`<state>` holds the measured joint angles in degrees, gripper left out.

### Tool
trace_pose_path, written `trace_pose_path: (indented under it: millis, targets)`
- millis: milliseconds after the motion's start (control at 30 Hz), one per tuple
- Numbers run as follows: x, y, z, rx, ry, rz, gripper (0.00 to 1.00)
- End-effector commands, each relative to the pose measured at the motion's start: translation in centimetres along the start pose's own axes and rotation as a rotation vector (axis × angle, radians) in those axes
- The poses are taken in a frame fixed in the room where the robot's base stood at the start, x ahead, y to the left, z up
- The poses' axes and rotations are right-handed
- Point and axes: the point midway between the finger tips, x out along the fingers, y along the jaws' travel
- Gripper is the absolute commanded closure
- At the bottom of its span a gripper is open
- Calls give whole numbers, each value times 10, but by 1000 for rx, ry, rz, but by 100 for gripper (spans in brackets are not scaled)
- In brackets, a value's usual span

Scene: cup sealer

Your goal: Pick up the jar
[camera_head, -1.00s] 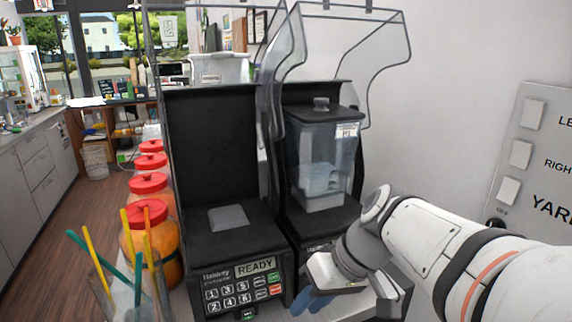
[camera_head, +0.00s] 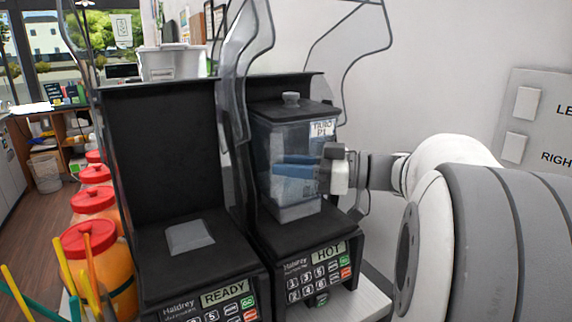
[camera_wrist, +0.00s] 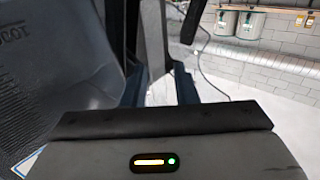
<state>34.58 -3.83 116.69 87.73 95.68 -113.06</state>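The jar (camera_head: 290,198) is a clear blender jar with a black lid and a grey knob, upright on the right-hand blender base. It also fills the left of the wrist view (camera_wrist: 60,75), with raised markings on its wall. My gripper (camera_head: 295,166) is at the jar's right side, its blue fingers level with the jar's middle. In the wrist view my gripper (camera_wrist: 160,88) shows its fingers apart, with a dark upright strip between them that may be the jar's handle. I cannot tell whether they touch it.
The right blender base (camera_head: 315,275) reads HOT. The left blender base (camera_head: 205,290) reads READY and carries no jar. Clear shields (camera_head: 250,50) rise around both. Orange jars with red lids (camera_head: 90,240) stand at the left. A wall panel (camera_head: 520,120) is at the right.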

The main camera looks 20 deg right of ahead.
Motion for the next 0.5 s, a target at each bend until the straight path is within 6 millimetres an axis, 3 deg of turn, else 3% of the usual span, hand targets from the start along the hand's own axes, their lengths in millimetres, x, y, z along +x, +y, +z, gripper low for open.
trace_pose_path:
  millis: [100,233,500]
  targets:
    - [19,2,-9,2,-1,-4,74]
    - [36,2,-7,3,-1,-3,74]
    - [44,3,-4,1,-2,2,74]
